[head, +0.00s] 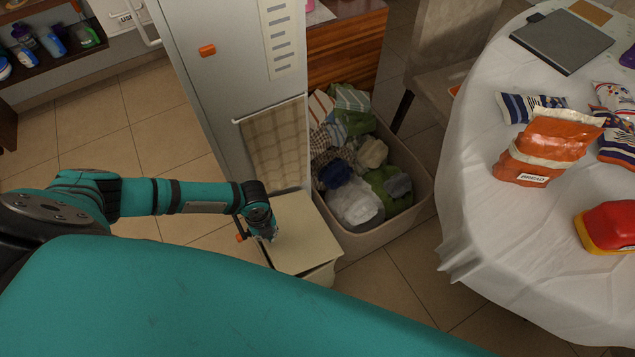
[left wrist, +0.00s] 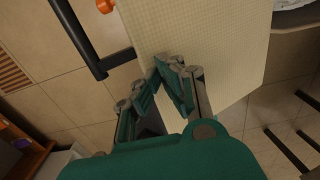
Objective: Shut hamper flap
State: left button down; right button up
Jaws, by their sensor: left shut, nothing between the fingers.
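The hamper flap (head: 302,238) is a cream panel that sticks out low from the front of the tall grey-white cabinet, so it stands open. In the left wrist view the flap (left wrist: 220,45) is a large pale, finely textured sheet. A dark bar handle (left wrist: 88,50) and an orange knob (left wrist: 104,6) show beside its edge. My left gripper (head: 270,235) is shut and empty at the flap's left edge. In the left wrist view its fingertips (left wrist: 168,68) overlap the panel's edge; I cannot tell whether they touch it. My right gripper is not in view.
A beige bin (head: 385,227) full of crumpled laundry stands right of the flap. A checked cloth panel (head: 277,145) hangs on the cabinet (head: 225,90) above it. A white-clothed table (head: 490,220) with bread and bags stands at right. Tiled floor is open at left.

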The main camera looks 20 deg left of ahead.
pick_arm(q)
jog(key=shift+f, duration=0.1)
jog(key=shift+s+a+f+b, duration=0.25)
jog(key=shift+f+b, duration=0.1)
jog(key=shift+f, duration=0.25)
jog(key=shift+s+a+f+b, duration=0.1)
jog(key=shift+s+f+b, duration=0.1)
jog(key=shift+f+b, duration=0.3)
jog(key=shift+s+a+f+b, duration=0.2)
jog(key=shift+s+f+b, duration=0.05)
jog(key=shift+f, duration=0.4)
jog(key=shift+s+a+f+b, duration=0.2)
jog(key=shift+f+b, duration=0.45)
jog(key=shift+f, duration=0.3)
jog(key=shift+s+a+f+b, duration=0.1)
jog(key=shift+s+f+b, duration=0.1)
jog(key=shift+f+b, duration=0.6)
jog(key=shift+f, duration=0.1)
jog(key=shift+f, duration=0.45)
notch_tip(320, 180, up, 9)
jog(key=p, duration=0.8)
